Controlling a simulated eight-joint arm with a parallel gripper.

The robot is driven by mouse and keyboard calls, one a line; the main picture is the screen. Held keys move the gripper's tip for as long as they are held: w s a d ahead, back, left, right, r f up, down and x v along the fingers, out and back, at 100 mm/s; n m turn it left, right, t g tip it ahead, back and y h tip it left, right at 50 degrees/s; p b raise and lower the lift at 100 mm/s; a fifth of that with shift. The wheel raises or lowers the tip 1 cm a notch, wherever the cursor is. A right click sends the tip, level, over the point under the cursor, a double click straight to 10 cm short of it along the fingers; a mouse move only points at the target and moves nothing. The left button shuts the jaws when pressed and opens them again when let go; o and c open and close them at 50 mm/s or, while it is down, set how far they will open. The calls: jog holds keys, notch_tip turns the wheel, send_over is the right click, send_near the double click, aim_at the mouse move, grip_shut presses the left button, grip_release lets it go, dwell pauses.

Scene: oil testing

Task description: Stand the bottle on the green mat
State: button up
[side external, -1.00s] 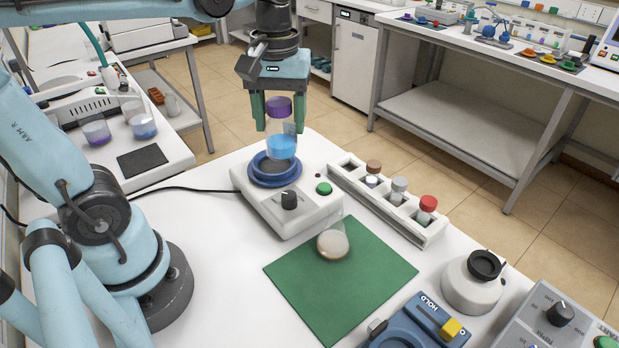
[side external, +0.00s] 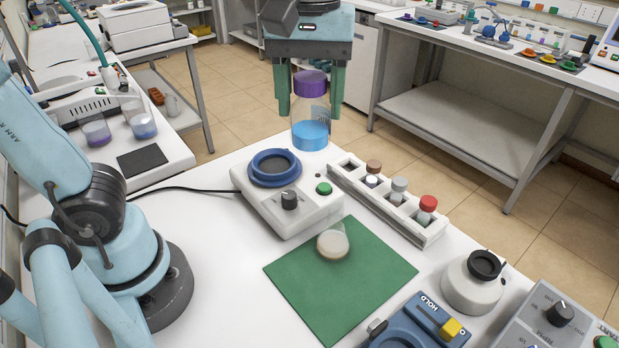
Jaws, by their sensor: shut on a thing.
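The bottle (side external: 311,132) is clear, with a purple cap and blue liquid at its bottom. My gripper (side external: 311,90) is shut on it near the cap, with green fingers on either side. The bottle hangs upright in the air, up and right of the blue ring of the white device in the picture. The green mat (side external: 320,300) lies flat on the white table at the front.
The white device (side external: 285,215) with a blue ring (side external: 274,168) and a knob stands behind the mat. A white rack (side external: 390,205) with several capped vials is right of it. A blue device (side external: 425,325) and a white round device (side external: 472,285) are at the right front. The mat's middle and front are clear.

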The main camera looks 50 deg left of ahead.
jog(key=s+d, duration=0.5)
jog(key=d, duration=0.7)
send_near(334, 308)
jog(key=shift+f, duration=1.05)
jog(key=shift+f, duration=0.15)
jog(key=o, duration=1.2)
jog(key=shift+c, duration=0.2)
